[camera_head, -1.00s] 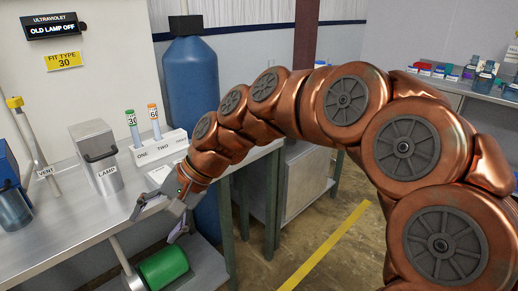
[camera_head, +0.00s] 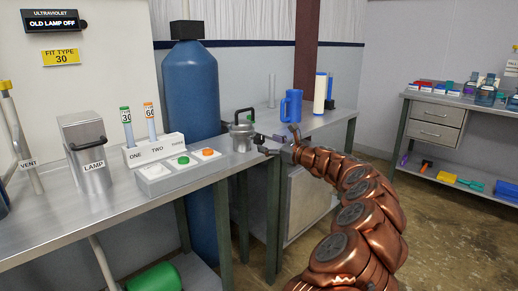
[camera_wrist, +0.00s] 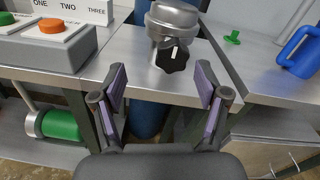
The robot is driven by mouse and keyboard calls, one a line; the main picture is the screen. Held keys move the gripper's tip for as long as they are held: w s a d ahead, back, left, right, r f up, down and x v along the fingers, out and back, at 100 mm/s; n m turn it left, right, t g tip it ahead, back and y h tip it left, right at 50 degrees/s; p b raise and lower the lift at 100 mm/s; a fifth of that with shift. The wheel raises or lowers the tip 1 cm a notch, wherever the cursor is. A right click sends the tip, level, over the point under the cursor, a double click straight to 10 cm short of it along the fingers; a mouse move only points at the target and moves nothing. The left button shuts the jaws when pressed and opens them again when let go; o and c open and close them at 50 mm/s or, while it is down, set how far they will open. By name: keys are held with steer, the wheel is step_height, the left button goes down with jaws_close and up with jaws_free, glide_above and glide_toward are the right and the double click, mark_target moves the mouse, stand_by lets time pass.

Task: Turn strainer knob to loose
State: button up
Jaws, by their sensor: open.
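The strainer is a silver metal vessel (camera_head: 240,137) near the right end of the left bench, with a dark handle arching over it. In the wrist view its metal body (camera_wrist: 172,15) is cut by the top edge. The black lobed knob (camera_wrist: 173,57) sticks out of its front, with a white mark that looks roughly upright. My gripper (camera_wrist: 160,82) is open and empty, its purple-padded fingers apart on either side below the knob and not touching it. In the head view my gripper (camera_head: 271,145) is just right of the strainer, and the knob cannot be made out there.
A button box (camera_head: 179,168) and a rack (camera_head: 155,150) with two tubes stand left of the strainer. A blue tank (camera_head: 190,90) rises behind. A blue jug (camera_head: 291,106) stands on the bench to the right. A small green piece (camera_wrist: 233,38) lies nearer that jug.

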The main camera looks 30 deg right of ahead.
mark_target(261, 141)
steer(key=shift+m+h, duration=0.3)
steer(key=shift+m, duration=0.1)
steer(key=shift+d+f+x, duration=0.1)
steer(key=shift+d+x, duration=0.15)
steer(key=shift+x, duration=0.95)
steer(key=shift+d+f+x, duration=0.15)
steer(key=shift+d+x, duration=0.15)
steer(key=shift+x, duration=0.9)
steer(key=shift+d+f+x, duration=0.1)
steer(key=shift+d+x, duration=0.15)
steer(key=shift+x, duration=0.95)
steer(key=shift+w, duration=0.2)
steer(key=c, duration=1.2)
